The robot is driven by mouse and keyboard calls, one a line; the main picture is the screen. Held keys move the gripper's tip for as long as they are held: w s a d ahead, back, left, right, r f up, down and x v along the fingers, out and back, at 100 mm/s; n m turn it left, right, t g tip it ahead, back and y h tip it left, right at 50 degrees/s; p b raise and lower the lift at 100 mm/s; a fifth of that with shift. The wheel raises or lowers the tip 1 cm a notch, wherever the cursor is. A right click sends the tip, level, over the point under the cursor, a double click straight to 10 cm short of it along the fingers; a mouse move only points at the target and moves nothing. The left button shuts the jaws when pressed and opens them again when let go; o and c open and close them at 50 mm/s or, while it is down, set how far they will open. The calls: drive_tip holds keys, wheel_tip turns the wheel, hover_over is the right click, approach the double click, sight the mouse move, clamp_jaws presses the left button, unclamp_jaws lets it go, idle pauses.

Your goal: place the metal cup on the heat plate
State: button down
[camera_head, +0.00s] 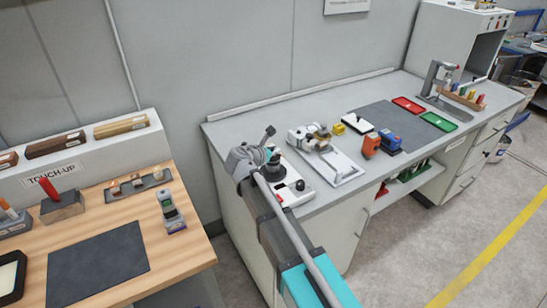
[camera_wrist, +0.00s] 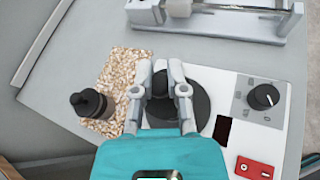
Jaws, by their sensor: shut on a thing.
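My gripper (camera_wrist: 162,85) is shut on a small dark thing (camera_wrist: 160,86), taken to be part of the metal cup. The fingers cover most of it, so the cup's shape does not show clearly. In the wrist view, the gripper is over the left part of the heat plate (camera_wrist: 199,104), a black disc on a white unit with a knob (camera_wrist: 263,97) and a red switch (camera_wrist: 255,170). Whether the held thing touches the plate cannot be told. In the head view, my gripper (camera_head: 256,160) is at the bench's left end, partly hiding the white unit (camera_head: 292,190).
A dark bottle-like vessel (camera_wrist: 90,103) stands on or beside a speckled mat (camera_wrist: 118,74) left of the plate. A roller device (camera_head: 318,138) on a white base stands close to the heat plate unit. Bare grey bench (camera_wrist: 75,50) lies beyond the mat.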

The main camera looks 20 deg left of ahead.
drive_tip(key=shift+f+b, duration=0.35)
drive_tip(key=shift+f, duration=0.3)
drive_tip(key=shift+f, duration=0.15)
drive_tip(key=c, duration=0.7)
unclamp_jaws()
drive_tip(key=shift+r, duration=0.25)
drive_tip(key=p+v, duration=0.4)
drive_tip(key=v, duration=0.8)
